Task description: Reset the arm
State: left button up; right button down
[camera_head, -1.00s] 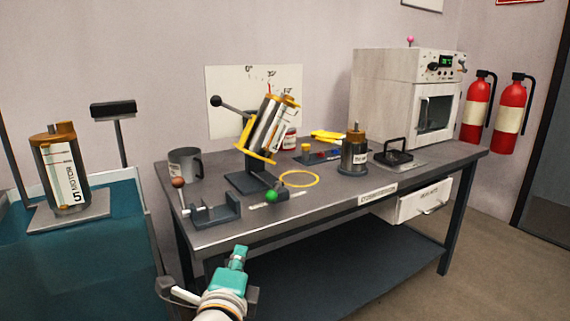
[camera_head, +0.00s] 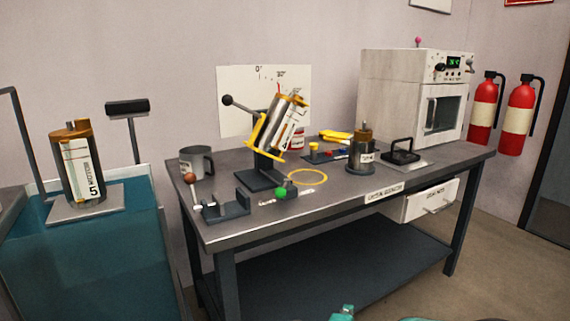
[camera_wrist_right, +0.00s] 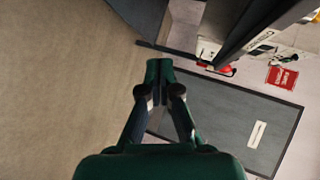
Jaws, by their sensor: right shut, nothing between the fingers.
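My right gripper (camera_head: 343,311) only just shows as a teal tip at the bottom edge of the head view, in front of and below the workbench. In the right wrist view its dark green fingers (camera_wrist_right: 159,70) are together at the tips, with nothing between them. Beyond them that view shows the floor, a grey door and a bench edge, tilted. My left gripper is not in view. A metal pump tube with an orange cap (camera_head: 278,122) leans in a yellow cradle on the bench. Another labelled tube (camera_head: 85,170) stands on a plate at the left.
The grey workbench (camera_head: 330,205) carries a mug (camera_head: 196,162), a small clamp (camera_head: 226,205), a yellow ring (camera_head: 307,177), a metal canister (camera_head: 362,152) and a white oven (camera_head: 400,95). A teal tank (camera_head: 110,250) stands left. Fire extinguishers (camera_head: 484,112) hang at right.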

jog(key=s+d+f+n+g+y, duration=0.2)
jog(key=s+d+f+n+g, duration=0.15)
jog(key=s+f, duration=0.55)
jog(key=s+d+f+n+g+y, duration=0.2)
jog(key=s+f+n, duration=0.2)
jog(key=f, duration=0.9)
jog(key=s+a+f+n+g+y, duration=0.35)
jog(key=s+n, duration=0.25)
jog(key=s, duration=0.4)
jog(key=s+a+f+n+g+y, duration=0.25)
jog(key=s+a+n, duration=0.3)
jog(key=s, duration=0.35)
notch_tip(320, 180, up, 35)
jog(key=d+h+p, duration=0.1)
jog(key=p, duration=3.3)
jog(key=shift+f+g, duration=0.15)
jog(key=shift+g, duration=0.1)
